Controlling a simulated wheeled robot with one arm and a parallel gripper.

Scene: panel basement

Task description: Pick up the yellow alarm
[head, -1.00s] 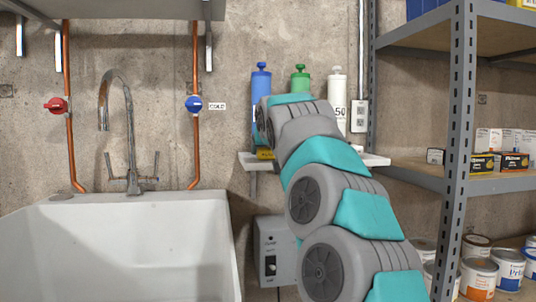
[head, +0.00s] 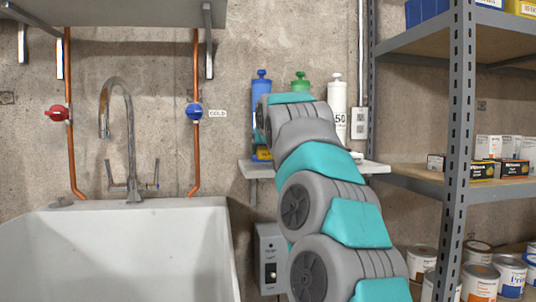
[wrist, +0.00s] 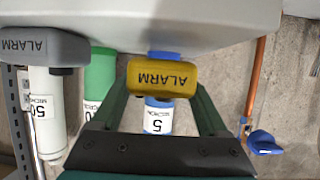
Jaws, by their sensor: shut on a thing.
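The yellow alarm (wrist: 162,78), a small rounded block marked ALARM, sits between the two fingers of my gripper (wrist: 163,88) in the wrist view. The fingers are shut on its sides. In the head view a bit of yellow alarm (head: 263,155) shows at the left edge of my arm, just over the left part of the small wall shelf (head: 375,168). My arm hides the gripper and most of the alarm there.
A grey alarm (wrist: 45,45) is at the left of the wrist view. Blue (head: 261,95), green (head: 300,82) and white (head: 337,110) pump bottles stand behind my arm. A sink (head: 130,240) is left, a metal rack (head: 457,140) right.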

